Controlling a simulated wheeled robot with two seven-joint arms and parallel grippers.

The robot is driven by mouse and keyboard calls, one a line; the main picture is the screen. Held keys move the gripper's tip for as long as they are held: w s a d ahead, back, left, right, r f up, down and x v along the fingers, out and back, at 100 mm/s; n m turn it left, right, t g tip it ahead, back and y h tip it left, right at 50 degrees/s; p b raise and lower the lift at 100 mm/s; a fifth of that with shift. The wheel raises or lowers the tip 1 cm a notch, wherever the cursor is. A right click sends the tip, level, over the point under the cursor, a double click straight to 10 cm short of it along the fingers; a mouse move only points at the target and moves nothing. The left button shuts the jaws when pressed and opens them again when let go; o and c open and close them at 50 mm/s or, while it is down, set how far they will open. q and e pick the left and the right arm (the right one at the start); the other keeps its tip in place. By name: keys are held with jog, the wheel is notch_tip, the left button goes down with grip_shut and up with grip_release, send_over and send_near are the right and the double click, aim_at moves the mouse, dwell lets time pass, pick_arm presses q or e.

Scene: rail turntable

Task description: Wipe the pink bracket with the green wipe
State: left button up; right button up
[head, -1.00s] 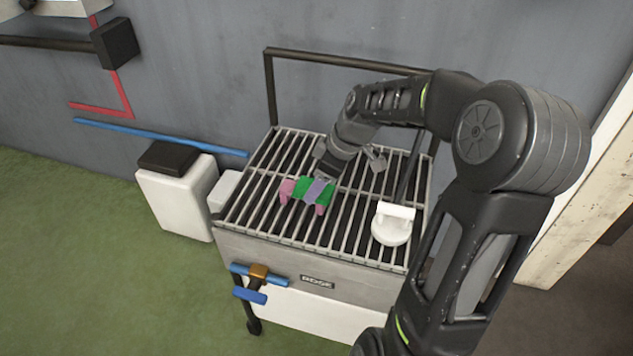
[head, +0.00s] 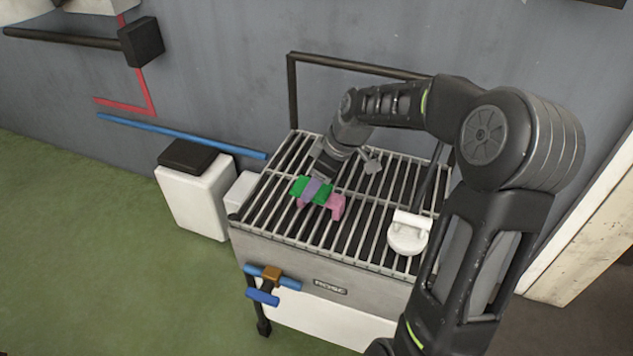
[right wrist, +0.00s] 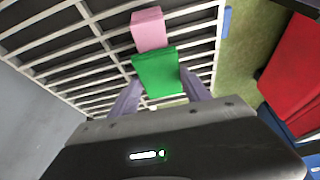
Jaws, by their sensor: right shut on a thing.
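The pink bracket (head: 337,205) lies on the bars of the grill, and its right part shows bare in the head view. My left gripper is in neither view.
A dark rail (head: 345,65) rises at the back. A white bin (head: 197,198) stands left.

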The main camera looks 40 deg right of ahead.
aim_at(330, 198)
jog(key=shift+s+d+f+b, duration=0.1)
jog(key=shift+s+d+b, duration=0.1)
jog(key=shift+s+d, duration=0.4)
jog(key=shift+s+d+b, duration=0.2)
jog(key=shift+s+d, duration=0.05)
jog(key=shift+s, duration=0.65)
jog(key=shift+s+d+f+b, duration=0.1)
jog(key=shift+s+d+b, duration=0.1)
jog(key=shift+s+d, duration=0.4)
jog(key=shift+s+a, duration=0.15)
jog(key=shift+a, duration=0.05)
notch_tip(330, 198, up, 8)
jog(key=p, duration=0.5)
jog(key=shift+r, duration=0.15)
